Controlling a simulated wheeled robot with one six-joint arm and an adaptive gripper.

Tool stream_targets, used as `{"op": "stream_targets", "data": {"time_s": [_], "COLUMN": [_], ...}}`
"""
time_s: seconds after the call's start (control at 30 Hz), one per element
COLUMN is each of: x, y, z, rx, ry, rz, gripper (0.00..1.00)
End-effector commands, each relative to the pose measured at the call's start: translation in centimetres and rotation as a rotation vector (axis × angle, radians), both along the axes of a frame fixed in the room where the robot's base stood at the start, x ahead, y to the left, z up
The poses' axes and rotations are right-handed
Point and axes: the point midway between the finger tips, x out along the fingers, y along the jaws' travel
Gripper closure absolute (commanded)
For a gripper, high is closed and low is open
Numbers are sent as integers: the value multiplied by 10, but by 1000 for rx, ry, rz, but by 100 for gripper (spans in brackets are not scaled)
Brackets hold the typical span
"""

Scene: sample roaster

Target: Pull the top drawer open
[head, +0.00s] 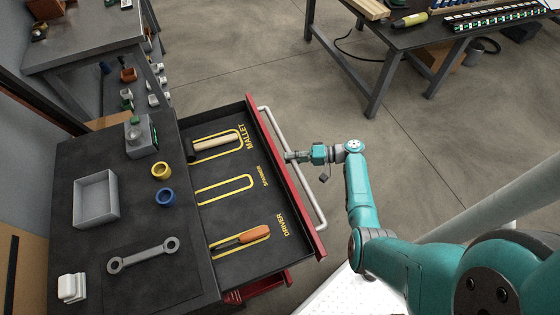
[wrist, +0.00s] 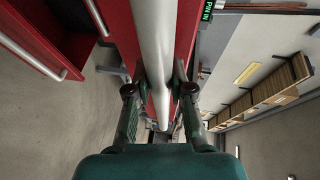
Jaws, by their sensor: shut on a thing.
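The top drawer (head: 262,190) of the red cabinet is pulled out in the head view. Its dark tray has yellow outlines marked MALLET, SPANNER and DRIVER. A mallet (head: 213,144) lies in the first outline and an orange-handled driver (head: 241,240) in the last; the spanner outline is empty. A long pale bar handle (head: 307,193) runs along the red front. My gripper (head: 290,156) is at this handle, left of my teal arm. In the wrist view its two fingers are shut on the handle (wrist: 156,60), one on each side.
The dark cabinet top (head: 90,240) holds a spanner (head: 143,254), a grey tray (head: 96,172), two rings and a small grey device (head: 140,137). A dark table (head: 400,45) stands at the top right. The floor (head: 240,70) between the benches is clear.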

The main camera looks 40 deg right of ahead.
Motion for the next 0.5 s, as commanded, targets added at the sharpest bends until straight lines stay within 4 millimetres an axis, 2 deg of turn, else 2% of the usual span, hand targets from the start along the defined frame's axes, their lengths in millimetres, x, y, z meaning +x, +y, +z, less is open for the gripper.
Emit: {"op": "stream_targets", "data": {"time_s": [0.2, 0.5], "x": [-3, -4], "y": [-10, -10], "z": [0, -1], "rx": [0, -1], "ry": [2, 2], "rz": [1, 1], "gripper": [100, 100]}}
